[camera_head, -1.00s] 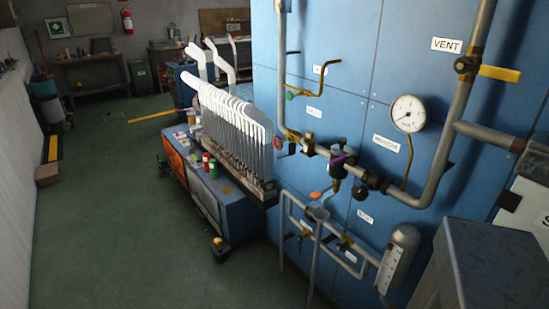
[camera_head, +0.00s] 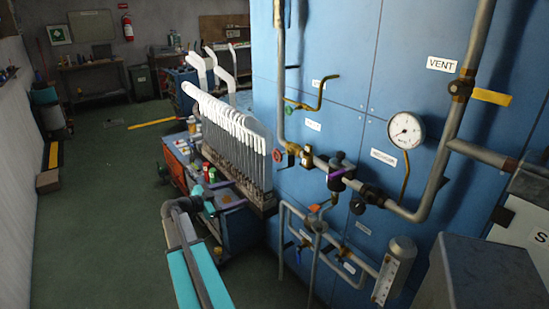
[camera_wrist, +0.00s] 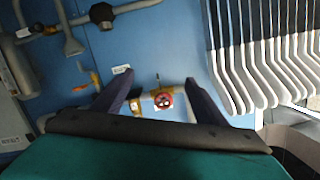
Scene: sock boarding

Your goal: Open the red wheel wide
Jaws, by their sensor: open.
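The red wheel (camera_head: 277,155) is a small round handwheel at the left end of the brass-and-grey pipe run on the blue panel. In the wrist view the red wheel (camera_wrist: 163,101) faces the camera, between my two dark fingers. My gripper (camera_wrist: 158,78) is open, with one finger on each side of the wheel in the picture. The fingers appear apart from the wheel; the exact distance cannot be told. In the head view my teal arm reaches in from the bottom, left of the wheel, and the fingers are not clear there.
A rack of white sock forms (camera_head: 235,135) stands left of the wheel, with a blue-and-orange cabinet under it. A pressure gauge (camera_head: 405,131), a yellow-handled vent valve (camera_head: 491,97) and lower pipes (camera_head: 318,226) fill the panel to the right. The green floor at left is open.

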